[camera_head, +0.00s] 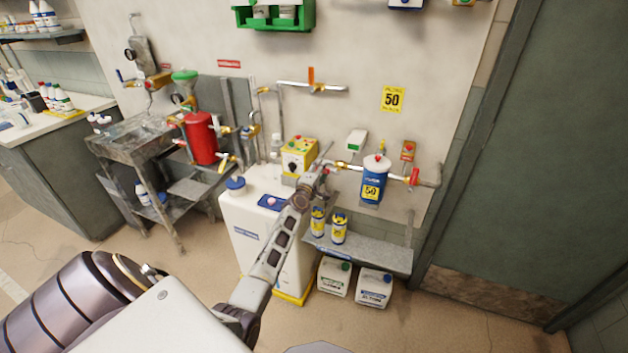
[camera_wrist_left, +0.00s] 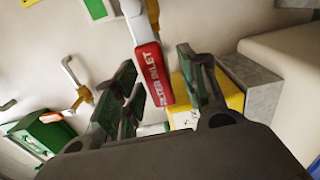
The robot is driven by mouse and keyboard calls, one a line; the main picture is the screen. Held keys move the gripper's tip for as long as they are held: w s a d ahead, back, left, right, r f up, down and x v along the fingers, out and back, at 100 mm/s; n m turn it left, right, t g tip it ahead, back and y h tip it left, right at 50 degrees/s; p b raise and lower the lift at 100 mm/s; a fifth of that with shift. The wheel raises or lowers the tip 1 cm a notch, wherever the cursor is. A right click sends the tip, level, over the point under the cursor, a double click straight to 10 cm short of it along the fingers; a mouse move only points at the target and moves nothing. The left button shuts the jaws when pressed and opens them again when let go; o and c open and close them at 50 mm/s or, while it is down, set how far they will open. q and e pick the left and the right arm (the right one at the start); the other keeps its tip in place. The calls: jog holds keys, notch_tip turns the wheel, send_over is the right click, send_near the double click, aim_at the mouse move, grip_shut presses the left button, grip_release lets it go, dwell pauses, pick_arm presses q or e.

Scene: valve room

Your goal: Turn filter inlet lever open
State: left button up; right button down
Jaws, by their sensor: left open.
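The filter inlet lever (camera_wrist_left: 153,75) has a red grip with white "FILTER INLET" lettering. In the left wrist view it hangs between the two fingers of my left gripper (camera_wrist_left: 157,60). The fingers are open, one on each side of the grip, and I see a gap on both sides. My gripper hides the lever there. My right gripper is not in view.
A red lever (camera_head: 415,177) sits on the pipe right of the housing. A yellow control box (camera_head: 299,156) is close to the left of my gripper. Yellow-labelled cans (camera_head: 339,230) stand on a shelf (camera_head: 372,256) below. The wall above is mostly free.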

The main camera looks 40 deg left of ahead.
pick_arm(q)
jog(key=v, duration=1.1)
jog(key=shift+s, duration=0.4)
jog(key=shift+d, duration=0.15)
dwell(0.5)
